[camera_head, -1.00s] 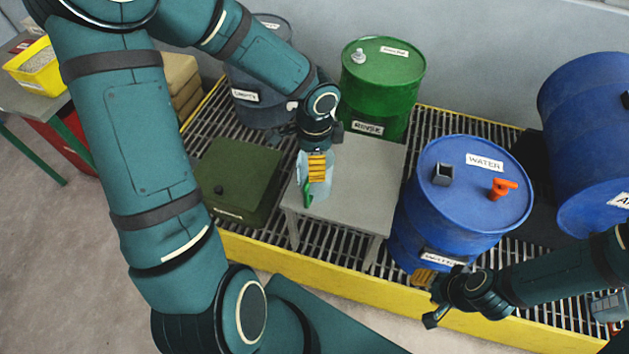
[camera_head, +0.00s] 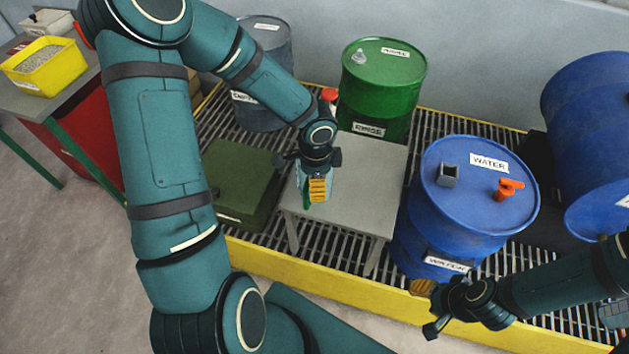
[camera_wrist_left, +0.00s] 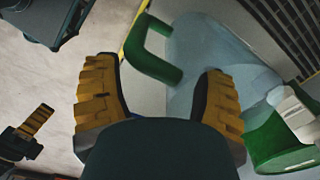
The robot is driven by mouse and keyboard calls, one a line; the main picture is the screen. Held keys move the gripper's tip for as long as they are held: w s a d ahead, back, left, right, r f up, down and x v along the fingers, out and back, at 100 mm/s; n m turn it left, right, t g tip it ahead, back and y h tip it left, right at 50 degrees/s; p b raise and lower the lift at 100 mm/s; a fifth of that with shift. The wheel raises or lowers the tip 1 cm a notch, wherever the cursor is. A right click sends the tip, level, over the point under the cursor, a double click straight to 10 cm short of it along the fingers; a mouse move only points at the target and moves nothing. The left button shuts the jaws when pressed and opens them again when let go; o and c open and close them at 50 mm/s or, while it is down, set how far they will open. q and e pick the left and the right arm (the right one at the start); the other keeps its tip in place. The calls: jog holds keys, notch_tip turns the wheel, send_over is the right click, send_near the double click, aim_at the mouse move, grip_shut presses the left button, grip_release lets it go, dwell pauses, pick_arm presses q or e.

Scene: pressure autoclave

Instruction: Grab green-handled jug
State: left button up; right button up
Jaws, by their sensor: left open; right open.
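The jug is pale, see-through blue with a green handle. It stands on the small grey table (camera_head: 365,205); in the head view my left gripper (camera_head: 317,188) covers most of it and a strip of green handle (camera_head: 305,196) shows beside the fingers. In the left wrist view the jug body (camera_wrist_left: 205,60) lies beyond my left gripper (camera_wrist_left: 160,78). The green handle (camera_wrist_left: 152,52) shows between its two spread yellow fingers. The left gripper is open; contact with the handle cannot be told. My right gripper (camera_head: 428,308) is open and empty beside the blue water drum (camera_head: 470,210).
A green rinse drum (camera_head: 383,90) stands behind the table, and a dark green box (camera_head: 240,180) stands left of it. Another blue drum (camera_head: 590,130) is at the right. A yellow-edged (camera_head: 300,275) grating lies underneath. A yellow bin (camera_head: 45,68) sits on a bench at the left.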

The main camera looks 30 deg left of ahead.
pick_arm(q)
grip_shut()
dwell(0.3)
